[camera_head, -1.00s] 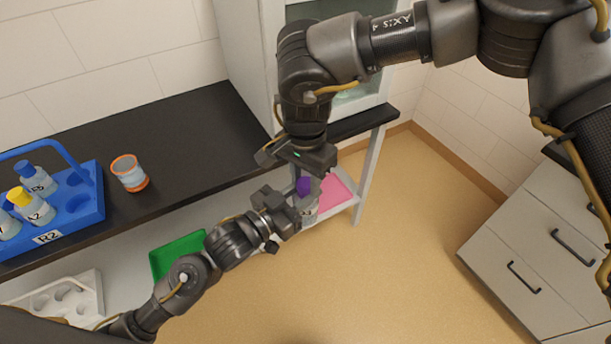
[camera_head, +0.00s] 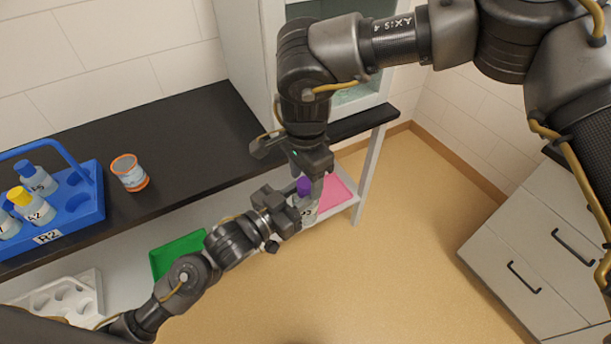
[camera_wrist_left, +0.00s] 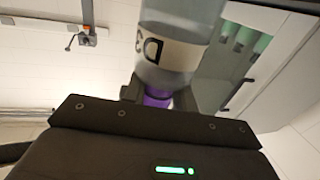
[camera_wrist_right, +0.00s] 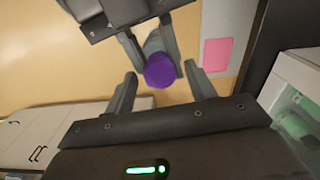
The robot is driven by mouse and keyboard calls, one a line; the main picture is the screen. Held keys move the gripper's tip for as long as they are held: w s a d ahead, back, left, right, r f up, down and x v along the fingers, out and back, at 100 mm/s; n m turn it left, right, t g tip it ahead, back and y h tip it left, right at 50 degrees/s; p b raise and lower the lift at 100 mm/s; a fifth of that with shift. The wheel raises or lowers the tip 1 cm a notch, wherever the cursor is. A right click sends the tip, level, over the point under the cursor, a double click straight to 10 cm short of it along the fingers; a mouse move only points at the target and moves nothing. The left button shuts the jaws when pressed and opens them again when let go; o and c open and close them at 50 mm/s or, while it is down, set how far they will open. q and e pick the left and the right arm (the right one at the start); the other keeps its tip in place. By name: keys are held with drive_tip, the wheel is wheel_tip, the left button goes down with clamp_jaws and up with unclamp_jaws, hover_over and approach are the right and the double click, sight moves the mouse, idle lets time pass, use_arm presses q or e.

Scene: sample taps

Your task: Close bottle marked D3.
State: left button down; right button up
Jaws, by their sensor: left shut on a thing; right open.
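The bottle marked D3 (camera_head: 309,208) is clear with a white label and is held upright in the air off the table's front edge. It also shows in the left wrist view (camera_wrist_left: 175,45). My left gripper (camera_head: 288,204) is shut on it from the side. A purple cap (camera_head: 304,186) sits on the bottle's top; I cannot tell how tight it is. In the right wrist view the cap (camera_wrist_right: 159,71) lies between and just beyond the fingertips of my right gripper (camera_wrist_right: 161,84). That gripper is open, pointing down over the cap, apart from it on both sides.
A blue rack (camera_head: 88,213) marked R2 holds several bottles on the black table (camera_head: 190,140). An orange-rimmed cup (camera_head: 130,173) stands beside it. A green tray (camera_head: 178,254), a pink mat (camera_head: 335,194) and a white rack (camera_head: 97,287) lie lower down. Drawers (camera_head: 545,250) stand right.

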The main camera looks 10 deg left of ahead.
drive_tip(key=shift+r, duration=0.1)
drive_tip(key=shift+r, duration=2.25)
wheel_tip(320, 180, up, 3)
drive_tip(key=n, duration=0.2)
drive_tip(key=shift+n, duration=0.4)
drive_tip(key=shift+c, duration=0.2)
drive_tip(key=shift+s+r+n, duration=0.1)
drive_tip(key=shift+r+n, duration=0.15)
drive_tip(key=shift+n, duration=0.05)
drive_tip(key=shift+f, duration=0.15)
drive_tip(key=shift+f, duration=3.9)
